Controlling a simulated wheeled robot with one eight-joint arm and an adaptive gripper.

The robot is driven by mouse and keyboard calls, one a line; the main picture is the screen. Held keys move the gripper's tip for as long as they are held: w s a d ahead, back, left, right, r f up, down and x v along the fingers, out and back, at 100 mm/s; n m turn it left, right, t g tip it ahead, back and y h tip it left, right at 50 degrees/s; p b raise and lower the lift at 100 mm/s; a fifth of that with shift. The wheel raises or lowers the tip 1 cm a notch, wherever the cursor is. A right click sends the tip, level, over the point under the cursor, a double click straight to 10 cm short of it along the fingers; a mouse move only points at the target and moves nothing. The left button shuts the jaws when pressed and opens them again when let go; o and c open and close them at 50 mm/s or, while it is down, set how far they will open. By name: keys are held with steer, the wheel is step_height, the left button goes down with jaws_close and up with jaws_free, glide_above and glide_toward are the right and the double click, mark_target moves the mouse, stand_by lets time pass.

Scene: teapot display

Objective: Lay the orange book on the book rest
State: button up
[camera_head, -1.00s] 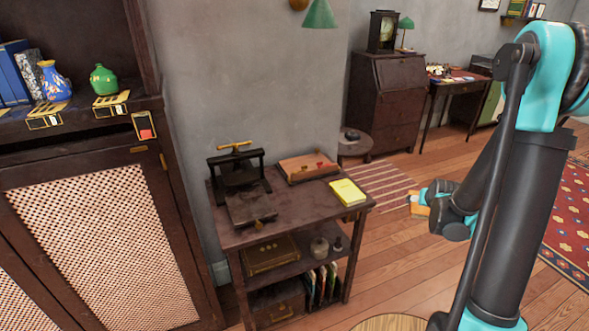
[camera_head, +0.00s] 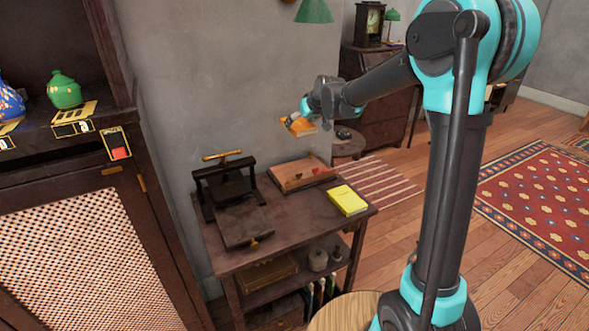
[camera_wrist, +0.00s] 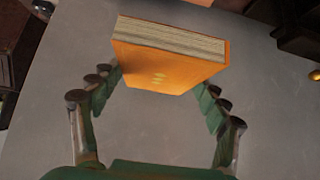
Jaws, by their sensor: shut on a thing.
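My gripper (camera_head: 306,108) is shut on the orange book (camera_head: 298,125). In the wrist view the orange book (camera_wrist: 165,68) sits between the two finger pads (camera_wrist: 160,92), its page edges facing the top of the picture. The book is in the air, in the picture above the back right part of the dark side table (camera_head: 290,215). A low wooden stand (camera_head: 297,176) with a sloped light-brown top and small red pieces lies at the table's back; it looks like the book rest. Nothing lies across its top.
A yellow book (camera_head: 347,200) lies at the table's right end. A black press (camera_head: 228,185) with a brass handle stands at the left. The grey wall (camera_head: 250,80) is close behind. A cabinet (camera_head: 90,230) stands at the left.

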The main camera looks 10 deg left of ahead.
step_height(320, 180, down, 20)
steer(key=shift+a+r, duration=0.1)
steer(key=shift+r, duration=0.05)
stand_by(0.4)
steer(key=o, duration=1.4)
steer(key=shift+c, duration=0.2)
steer(key=v, duration=1.2)
steer(key=s+d+f+m+g+h, duration=0.1)
steer(key=s+d+f+m+h, duration=0.1)
steer(key=s+d, duration=1)
steer(key=s+d+f+m+g+h, duration=0.2)
steer(key=s+d, duration=1)
steer(key=s, duration=0.7)
steer(key=f+m+h, duration=0.1)
steer(key=m, duration=0.1)
steer(key=shift+d+f+m, duration=0.25)
steer(key=shift+m, duration=0.15)
